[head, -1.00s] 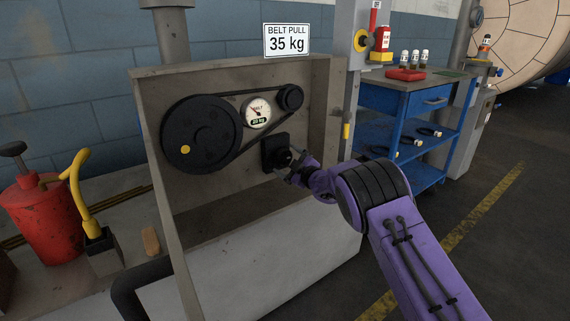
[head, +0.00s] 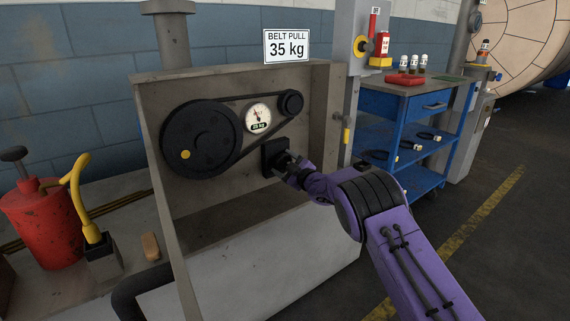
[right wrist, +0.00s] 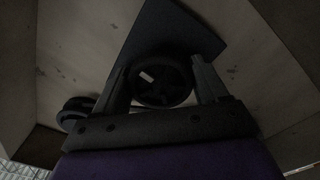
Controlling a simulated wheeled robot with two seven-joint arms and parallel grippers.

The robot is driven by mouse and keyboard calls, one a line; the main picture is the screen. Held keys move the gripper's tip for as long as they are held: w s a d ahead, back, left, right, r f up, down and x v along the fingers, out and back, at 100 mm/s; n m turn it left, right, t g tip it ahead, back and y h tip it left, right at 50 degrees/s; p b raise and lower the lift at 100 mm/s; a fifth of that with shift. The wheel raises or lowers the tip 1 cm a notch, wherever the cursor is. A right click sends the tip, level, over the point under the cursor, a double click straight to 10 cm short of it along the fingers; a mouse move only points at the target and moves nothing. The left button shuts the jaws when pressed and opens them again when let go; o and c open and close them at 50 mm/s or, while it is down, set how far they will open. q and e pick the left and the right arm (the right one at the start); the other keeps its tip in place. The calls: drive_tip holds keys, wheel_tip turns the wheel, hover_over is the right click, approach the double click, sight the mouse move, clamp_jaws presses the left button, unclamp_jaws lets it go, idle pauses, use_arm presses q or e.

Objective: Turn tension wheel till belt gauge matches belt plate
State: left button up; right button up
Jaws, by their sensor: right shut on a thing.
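The belt plate (head: 287,46) reads "BELT PULL 35 kg" above the housing. The belt gauge (head: 257,118) is a round white dial with a small digital readout that seems to show 35 kg, though the digits are tiny. Its needle points roughly upward. The tension wheel (right wrist: 161,78) is a dark round wheel with a white mark, on a black block (head: 270,151) below the belt. My right gripper (head: 290,162) is shut on the wheel, one finger on each side in the right wrist view (right wrist: 164,84). My left gripper is not in view.
A large black pulley (head: 201,140) and a small pulley (head: 291,103) carry the belt above the wheel. The open housing's side wall (head: 325,120) stands right of my gripper. A red can (head: 45,225) stands left; a blue cart (head: 405,130) stands right.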

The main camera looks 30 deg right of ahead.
drive_tip(key=shift+r+m+p, duration=0.25)
drive_tip(key=shift+m+p, duration=0.65)
drive_tip(key=shift+p, duration=0.2)
drive_tip(key=m+p, duration=0.2)
drive_tip(key=shift+m, duration=0.4)
drive_tip(key=m+p, duration=0.1)
drive_tip(key=m, duration=0.1)
drive_tip(key=shift+f+m+p, duration=0.1)
drive_tip(key=shift+m+p, duration=0.2)
drive_tip(key=shift+p, duration=0.05)
drive_tip(key=m+p, duration=0.1)
drive_tip(key=m, duration=0.2)
drive_tip(key=shift+a+m, duration=0.1)
drive_tip(key=shift+m, duration=0.3)
drive_tip(key=m+p, duration=0.1)
drive_tip(key=m, duration=0.2)
drive_tip(key=shift+f+m, duration=0.1)
drive_tip(key=shift+m, duration=0.2)
drive_tip(key=m, duration=0.3)
drive_tip(key=shift+m, duration=0.3)
drive_tip(key=m, duration=0.4)
drive_tip(key=shift+a+m, duration=0.1)
drive_tip(key=shift+m, duration=2)
